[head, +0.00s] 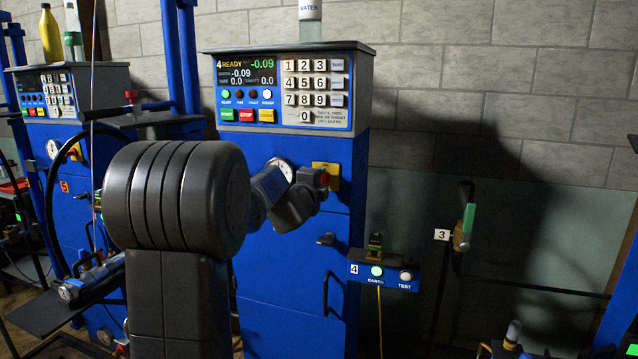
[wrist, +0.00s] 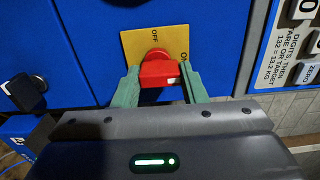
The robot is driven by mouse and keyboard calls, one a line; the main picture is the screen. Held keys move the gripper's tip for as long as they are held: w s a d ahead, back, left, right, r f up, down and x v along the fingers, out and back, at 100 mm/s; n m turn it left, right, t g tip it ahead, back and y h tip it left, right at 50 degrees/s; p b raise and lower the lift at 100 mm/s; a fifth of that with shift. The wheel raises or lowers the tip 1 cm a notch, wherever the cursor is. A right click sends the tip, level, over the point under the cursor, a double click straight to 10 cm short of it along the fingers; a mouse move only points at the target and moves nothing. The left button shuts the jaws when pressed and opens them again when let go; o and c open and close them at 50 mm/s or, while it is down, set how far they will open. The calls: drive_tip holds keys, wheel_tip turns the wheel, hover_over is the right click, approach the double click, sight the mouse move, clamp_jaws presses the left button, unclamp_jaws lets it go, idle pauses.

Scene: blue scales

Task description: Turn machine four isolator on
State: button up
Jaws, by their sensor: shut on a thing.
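Machine four (head: 290,240) is a blue cabinet with a lit display (head: 247,72) reading "4 READY" and -0.09. Its isolator is a red knob (wrist: 158,72) on a yellow plate (wrist: 130,45) marked OFF and ON; the plate also shows in the head view (head: 333,170). My gripper (wrist: 160,85) is shut on the red knob, with one green finger on each side. In the wrist view OFF is above the knob and ON is to its upper right. The knob's exact pointing direction is hard to tell. In the head view my gripper (head: 322,180) partly hides the knob.
A keypad (head: 314,83) is above the isolator. A black latch (head: 326,239) and door handle (head: 326,292) are below. An earth/test box (head: 385,275) marked 4 is at the right, with a green-handled valve (head: 468,220) beyond. Another scale (head: 65,95) stands left.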

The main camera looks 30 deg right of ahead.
drive_tip(key=o, duration=1)
drive_tip(key=b+v, duration=0.1)
drive_tip(key=v, duration=1.2)
drive_tip(key=shift+s+a, duration=0.25)
drive_tip(key=shift+a, duration=0.05)
drive_tip(key=shift+w+d, duration=0.1)
drive_tip(key=p+x, duration=0.1)
drive_tip(key=x, duration=1.2)
drive_tip(key=shift+w+d, duration=0.15)
drive_tip(key=shift+d, duration=0.1)
drive_tip(key=shift+a, duration=0.1)
